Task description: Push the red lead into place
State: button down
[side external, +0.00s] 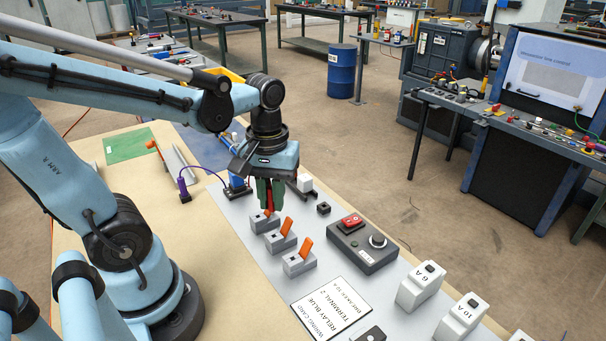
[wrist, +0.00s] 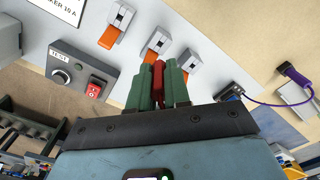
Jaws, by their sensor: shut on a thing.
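My gripper (side external: 269,206) points down over the grey panel and is shut on the red lead. In the wrist view the red lead (wrist: 158,79) stands between the green fingers of my gripper (wrist: 159,86). Three grey terminal blocks with orange levers stand in a row: the near one (side external: 299,266), the middle one (side external: 278,244) and the far one (side external: 260,226). The fingertips are just above or at the far block, which also shows in the wrist view (wrist: 191,61). The fingers hide part of it, and I cannot tell whether the lead's tip is inside.
A dark test box (side external: 362,249) with a red switch and a knob stands right of the blocks. A wiring card (side external: 331,308) lies in front. White breakers (side external: 419,286) stand at the right. A purple lead (side external: 183,188) and a blue connector (side external: 238,184) lie left of my gripper.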

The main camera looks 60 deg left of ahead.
aim_at(273, 214)
jog(key=shift+f, duration=2.3)
jog(key=shift+f, duration=1)
jog(key=c, duration=1)
grip_release()
jog(key=shift+r, duration=6)
jog(key=shift+w+d+f+m+t, duration=0.1)
jog(key=shift+d+f+m+t, duration=0.05)
jog(key=shift+m+t, duration=0.15)
jog(key=w+d+m+t, duration=0.1)
jog(key=m+t, duration=0.1)
jog(key=w+d+f+m+t, duration=0.1)
jog(key=m+t, duration=0.1)
jog(key=m, duration=0.1)
jog(key=w+d+f+m+t, duration=0.1)
jog(key=m+t, duration=0.1)
jog(key=m, duration=0.1)
jog(key=shift+w+d+t, duration=0.15)
jog(key=shift+w+t, duration=0.15)
jog(key=shift+w, duration=0.05)
